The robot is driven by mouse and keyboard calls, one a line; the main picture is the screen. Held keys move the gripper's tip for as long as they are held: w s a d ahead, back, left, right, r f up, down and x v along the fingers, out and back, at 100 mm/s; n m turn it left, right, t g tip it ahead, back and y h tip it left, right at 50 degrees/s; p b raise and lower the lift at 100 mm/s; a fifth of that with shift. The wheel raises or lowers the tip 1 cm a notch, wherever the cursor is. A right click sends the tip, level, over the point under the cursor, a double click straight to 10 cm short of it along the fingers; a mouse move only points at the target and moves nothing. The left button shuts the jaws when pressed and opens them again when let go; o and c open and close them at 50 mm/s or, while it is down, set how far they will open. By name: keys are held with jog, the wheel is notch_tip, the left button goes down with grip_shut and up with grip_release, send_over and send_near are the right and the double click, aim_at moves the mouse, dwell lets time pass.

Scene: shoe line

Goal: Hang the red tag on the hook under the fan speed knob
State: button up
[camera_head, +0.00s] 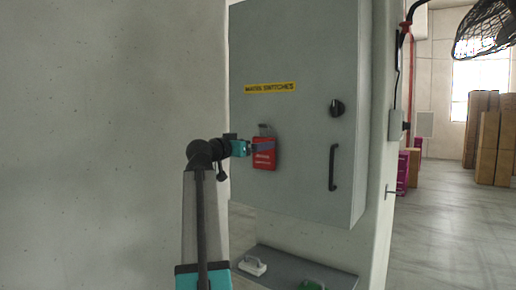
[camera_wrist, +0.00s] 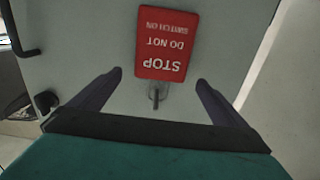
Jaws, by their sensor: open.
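The red tag (camera_head: 264,158) hangs flat on the grey cabinet front, below a small metal hook (camera_head: 264,129). In the wrist view the tag (camera_wrist: 166,45) appears upside down with "STOP DO NOT SWITCH ON", and the hook (camera_wrist: 156,96) is at its top end. My gripper (camera_head: 262,147) is at the tag; in the wrist view its fingers (camera_wrist: 160,76) are open, one on each side with gaps. A grey box (camera_head: 396,125) on the pillar's right side has a small dark knob-like part (camera_head: 406,126). A thin hook (camera_head: 389,192) sticks out below it.
The cabinet (camera_head: 300,60) carries a yellow "MAINS SWITCHES" label (camera_head: 270,88), a black knob (camera_head: 337,108) and a black handle (camera_head: 333,167). A caged fan (camera_head: 484,30) is at upper right. A low grey surface (camera_head: 275,262) is below. Open floor (camera_head: 440,230) lies right.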

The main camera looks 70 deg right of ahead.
jog(key=b+v, duration=0.2)
jog(key=v, duration=0.7)
jog(key=shift+a, duration=0.35)
